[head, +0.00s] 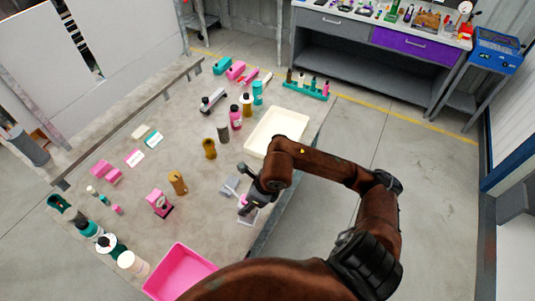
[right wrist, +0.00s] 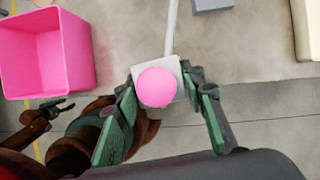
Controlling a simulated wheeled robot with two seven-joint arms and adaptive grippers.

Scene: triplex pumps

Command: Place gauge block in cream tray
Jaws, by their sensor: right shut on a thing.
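The cream tray (head: 275,132) lies on the table's right side, beyond my right gripper, and looks empty. My right gripper (head: 246,196) is low near the table's right edge. In the right wrist view its green fingers (right wrist: 164,105) stand either side of a pale grey block with a round pink face, apparently the gauge block (right wrist: 157,87), and are shut on it. Its lower part is hidden, and I cannot tell whether it touches the table. My left gripper (right wrist: 55,108) shows small at the left of the right wrist view, with its fingers apart, apparently empty.
A pink bin (head: 180,272) stands at the table's front edge. A grey block (head: 229,187) lies beside my right gripper. A brown fitting (head: 209,148) and a pink bottle (head: 235,117) stand left of the tray. The table's left middle is partly clear.

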